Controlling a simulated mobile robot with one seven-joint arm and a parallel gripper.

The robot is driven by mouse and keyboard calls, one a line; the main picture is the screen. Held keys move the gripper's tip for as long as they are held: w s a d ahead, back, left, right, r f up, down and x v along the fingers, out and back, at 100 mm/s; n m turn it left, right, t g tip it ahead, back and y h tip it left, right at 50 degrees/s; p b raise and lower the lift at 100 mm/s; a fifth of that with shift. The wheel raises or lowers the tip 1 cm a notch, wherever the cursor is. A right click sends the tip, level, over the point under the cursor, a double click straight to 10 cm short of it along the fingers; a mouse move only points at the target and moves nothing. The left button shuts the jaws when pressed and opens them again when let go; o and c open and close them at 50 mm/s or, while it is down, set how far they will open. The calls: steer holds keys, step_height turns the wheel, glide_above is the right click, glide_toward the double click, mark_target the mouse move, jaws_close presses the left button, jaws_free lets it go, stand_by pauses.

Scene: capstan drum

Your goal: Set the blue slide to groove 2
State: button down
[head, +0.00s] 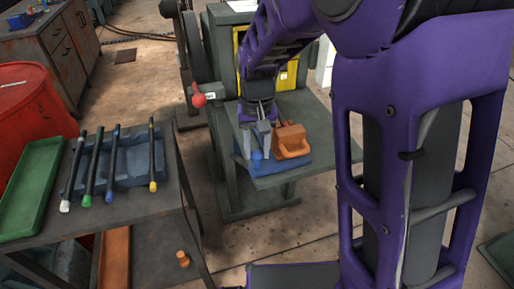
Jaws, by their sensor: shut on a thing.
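The blue slide (257,156) shows as a small blue knob low between my fingertips, at the left end of a blue base on the grey bench top. My gripper (257,151) points down from above and is shut on it. The slide's body is mostly hidden by the fingers. An orange slide block (290,138) with a rounded handle sits just right of my gripper on the same base. The grooves and their numbers are too small or hidden to make out, so I cannot tell which groove the blue slide is at.
A red-knobbed lever (198,97) sticks out left of the machine. A side table (150,205) at left carries a green tray (28,190) and several dark rods with coloured ends on a blue rack (137,166). A yellow panel (288,75) stands behind my gripper.

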mark_target(280, 146)
steer(key=d, duration=0.2)
steer(key=w+d, duration=0.1)
steer(key=d, duration=0.3)
steer(key=shift+w+p, duration=0.35)
steer(key=shift+w, duration=0.05)
steer(key=shift+a, duration=0.1)
steer(key=shift+c, duration=2.3)
jaws_free()
step_height(280, 146, up, 18)
steer(key=p, duration=0.3)
steer(key=shift+f, duration=0.25)
